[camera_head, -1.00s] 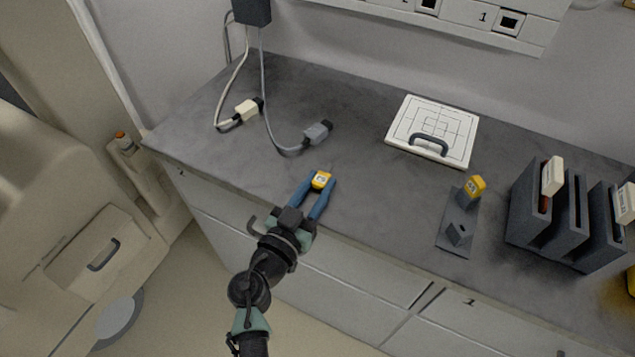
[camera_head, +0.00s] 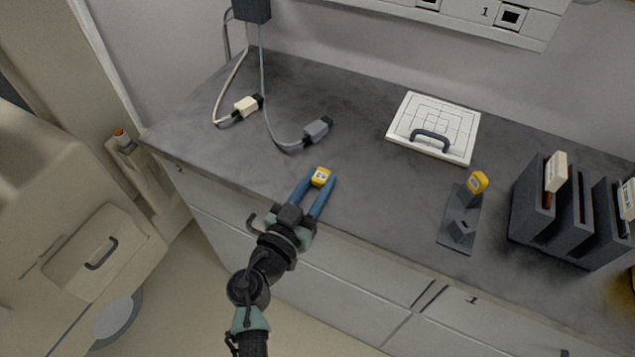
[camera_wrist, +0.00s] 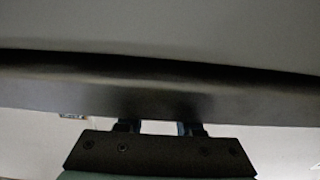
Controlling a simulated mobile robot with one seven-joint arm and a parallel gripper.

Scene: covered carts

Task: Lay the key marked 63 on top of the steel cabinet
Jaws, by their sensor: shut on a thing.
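My gripper (camera_head: 310,190) is shut on a yellow key tag (camera_head: 321,177) between its blue fingertips. The tag has a pale label whose number is too small to read, and the rest of the key is hidden. The gripper is over the front part of a dark grey countertop (camera_head: 350,185); I cannot tell how high. Pale drawer fronts (camera_head: 350,275) lie below it. I cannot tell whether this unit is the steel cabinet. In the wrist view my gripper base (camera_wrist: 160,152) shows below a dark edge, and the held key is hidden.
A second yellow tag (camera_head: 477,182) stands in a small grey holder (camera_head: 457,240). Dark slotted racks (camera_head: 532,205) stand at the right. A white board with a handle (camera_head: 405,128) lies behind. Two cable plugs (camera_head: 246,104) (camera_head: 318,128) lie at the back left.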

